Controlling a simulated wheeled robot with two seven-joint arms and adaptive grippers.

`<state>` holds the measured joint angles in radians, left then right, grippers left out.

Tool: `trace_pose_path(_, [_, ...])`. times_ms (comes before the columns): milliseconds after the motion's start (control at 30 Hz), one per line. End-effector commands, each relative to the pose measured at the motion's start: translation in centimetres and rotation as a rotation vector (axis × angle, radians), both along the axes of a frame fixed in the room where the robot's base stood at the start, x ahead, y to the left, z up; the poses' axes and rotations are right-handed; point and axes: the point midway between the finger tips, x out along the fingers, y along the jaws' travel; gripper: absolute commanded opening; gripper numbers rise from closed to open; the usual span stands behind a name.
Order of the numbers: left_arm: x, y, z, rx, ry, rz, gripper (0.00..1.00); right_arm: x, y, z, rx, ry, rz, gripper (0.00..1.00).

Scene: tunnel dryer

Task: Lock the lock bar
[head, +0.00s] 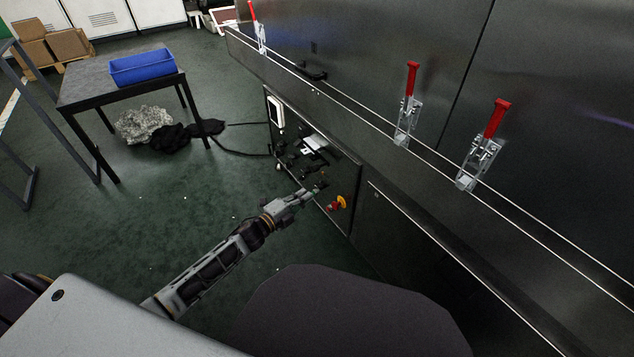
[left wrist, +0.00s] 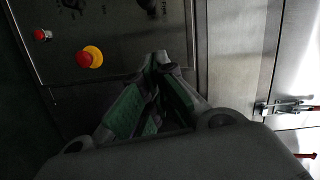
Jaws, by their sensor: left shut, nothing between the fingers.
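Red-handled toggle clamps stand along the side of the dark machine: one at the near right (head: 482,146), one in the middle (head: 407,104) and one at the far end (head: 256,26). Their red handles point up. I cannot tell which part is the lock bar. My left gripper (head: 312,191) is shut and empty, in front of the control panel (head: 345,172), close to its lower part. In the left wrist view its green-padded fingers (left wrist: 160,62) meet at the tips. A metal clamp (left wrist: 290,107) shows at that view's right edge. My right gripper is not in view.
A yellow-and-red emergency stop (head: 341,202) sits beside my left gripper, also in the left wrist view (left wrist: 90,57). A long ledge (head: 340,99) runs along the machine. A table (head: 84,88) with a blue bin (head: 142,67) stands at left. The green floor between is mostly clear.

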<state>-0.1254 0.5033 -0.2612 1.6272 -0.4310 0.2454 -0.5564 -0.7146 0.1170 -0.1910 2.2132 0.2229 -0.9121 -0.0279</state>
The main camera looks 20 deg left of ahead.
Motion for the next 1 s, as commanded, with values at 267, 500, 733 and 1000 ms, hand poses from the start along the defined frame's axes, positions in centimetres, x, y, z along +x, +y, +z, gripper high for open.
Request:
trace_pose_path(267, [0.0, 0.0, 0.1, 0.001, -0.002, -0.001, 0.00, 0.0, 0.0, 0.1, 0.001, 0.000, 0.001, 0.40])
trace_pose_path(500, [0.2, -0.1, 0.0, 0.000, -0.001, -0.001, 0.00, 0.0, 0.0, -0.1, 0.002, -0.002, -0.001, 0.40])
trace_pose_path(733, [1.2, -0.6, -0.1, 0.000, -0.002, -0.001, 0.00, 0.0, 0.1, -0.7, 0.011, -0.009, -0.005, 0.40])
trace_pose_path(1000, [3.1, -1.5, -0.2, 0.000, -0.002, -0.001, 0.00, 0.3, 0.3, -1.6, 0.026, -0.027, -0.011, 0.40])
